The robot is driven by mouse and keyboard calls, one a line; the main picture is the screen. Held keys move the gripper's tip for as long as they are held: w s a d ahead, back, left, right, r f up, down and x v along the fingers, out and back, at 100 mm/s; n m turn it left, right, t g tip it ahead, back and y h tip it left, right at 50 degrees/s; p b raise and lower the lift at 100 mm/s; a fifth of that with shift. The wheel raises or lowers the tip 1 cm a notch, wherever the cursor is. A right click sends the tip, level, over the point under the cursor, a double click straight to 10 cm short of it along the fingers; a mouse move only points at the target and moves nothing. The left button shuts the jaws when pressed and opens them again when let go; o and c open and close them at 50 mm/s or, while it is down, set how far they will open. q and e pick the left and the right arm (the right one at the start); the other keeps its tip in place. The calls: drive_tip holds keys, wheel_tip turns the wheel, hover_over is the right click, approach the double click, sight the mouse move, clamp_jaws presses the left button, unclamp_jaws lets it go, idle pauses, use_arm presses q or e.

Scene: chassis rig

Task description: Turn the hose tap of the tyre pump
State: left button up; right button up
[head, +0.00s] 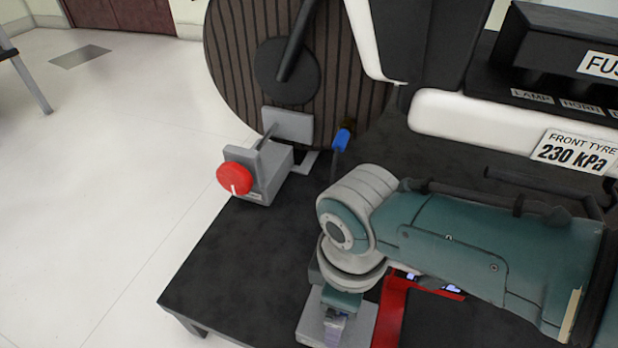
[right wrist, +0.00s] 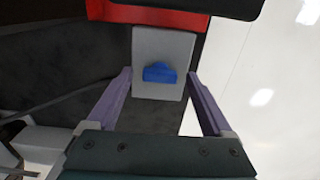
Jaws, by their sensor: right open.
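The tyre pump's red body (head: 392,312) shows partly at the bottom of the head view, behind my right arm. In the right wrist view its red edge (right wrist: 110,11) is at the top, with a grey block (right wrist: 160,88) below it. A small blue tap (right wrist: 160,73) sits on that block. My right gripper (right wrist: 160,78) is open, with one purple finger on each side of the tap. I see gaps on both sides; the depth is hard to tell. In the head view the right gripper (head: 333,322) points down over the grey block (head: 364,325), hiding the tap. My left gripper is out of view.
A grey bracket with a red round knob (head: 235,180) stands at the table's left edge. A dark wheel (head: 225,60) is behind it, and a blue-tipped lever (head: 341,138) stands beside it. A fuse box (head: 560,40) is at upper right. The dark table (head: 240,250) is clear at front left.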

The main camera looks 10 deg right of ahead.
drive_tip(key=shift+r, duration=0.15)
wheel_tip(320, 180, up, 10)
drive_tip(key=p, duration=0.9)
drive_tip(key=shift+f, duration=0.2)
drive_tip(key=s+a+r+m+t+y+p, duration=0.1)
drive_tip(key=s+r+m+p, duration=0.15)
drive_tip(key=r+p, duration=1.05)
drive_tip(key=s+a+r+m+y+p, duration=0.1)
drive_tip(key=s+a+r+p, duration=0.15)
drive_tip(key=r+p, duration=1.05)
drive_tip(key=s+d+r+m+t+h+p, duration=0.1)
drive_tip(key=s+d+r+m+p, duration=0.2)
drive_tip(key=r+p, duration=1.05)
drive_tip(key=s+d+r+m+t+p, duration=0.15)
drive_tip(key=d+r+p, duration=0.5)
drive_tip(key=r, duration=1.15)
drive_tip(key=s+d+r+m+h+p, duration=0.1)
drive_tip(key=s+d+r+m+p, duration=0.15)
drive_tip(key=r+p, duration=1.1)
wheel_tip(320, 180, up, 36)
drive_tip(key=n+p, duration=0.1)
drive_tip(key=p, duration=3.1)
drive_tip(key=shift+s+p, duration=0.2)
drive_tip(key=shift+p, duration=0.1)
